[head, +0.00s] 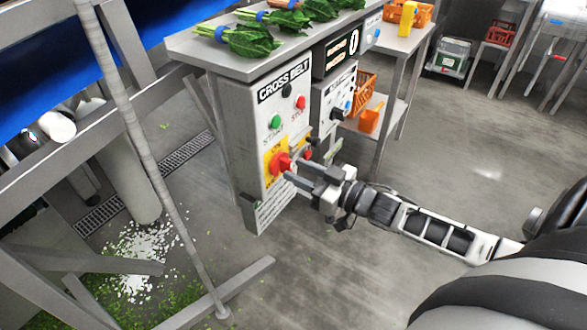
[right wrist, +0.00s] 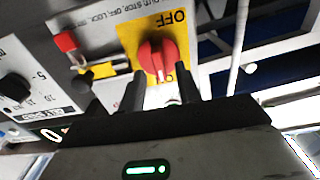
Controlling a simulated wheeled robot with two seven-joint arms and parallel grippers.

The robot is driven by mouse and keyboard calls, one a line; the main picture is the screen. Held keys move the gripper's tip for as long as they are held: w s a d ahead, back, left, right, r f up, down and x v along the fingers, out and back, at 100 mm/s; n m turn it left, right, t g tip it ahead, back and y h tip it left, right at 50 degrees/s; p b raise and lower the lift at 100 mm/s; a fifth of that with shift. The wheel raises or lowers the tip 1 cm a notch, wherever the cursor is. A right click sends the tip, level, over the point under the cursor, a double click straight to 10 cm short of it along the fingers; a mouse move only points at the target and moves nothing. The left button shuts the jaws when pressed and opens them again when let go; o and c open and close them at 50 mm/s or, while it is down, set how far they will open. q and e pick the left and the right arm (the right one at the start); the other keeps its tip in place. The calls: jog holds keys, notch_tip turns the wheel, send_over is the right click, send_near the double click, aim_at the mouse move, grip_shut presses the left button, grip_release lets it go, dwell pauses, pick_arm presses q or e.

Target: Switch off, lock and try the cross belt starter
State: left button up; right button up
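The cross belt starter (head: 250,150) is a grey box with a labelled front, a green start button (head: 275,122) and a red stop button (head: 301,102). Low on it, a red rotary switch (head: 283,162) sits on a yellow plate; the switch also shows in the right wrist view (right wrist: 157,55). There its white mark points away from the OFF lettering. My right gripper (head: 293,179) is open at the switch, its fingertips (right wrist: 162,90) apart near the knob; contact is unclear. A red padlock-like piece (right wrist: 66,43) is beside the plate. My left gripper is out of view.
Another control box (head: 337,100) with a black dial adjoins the starter. Bunches of greens (head: 250,40) lie on the ledge above. A steel frame with a slanting pole (head: 130,120) stands left.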

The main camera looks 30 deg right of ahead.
aim_at(284, 166)
jog(key=shift+x, duration=1.1)
grip_shut()
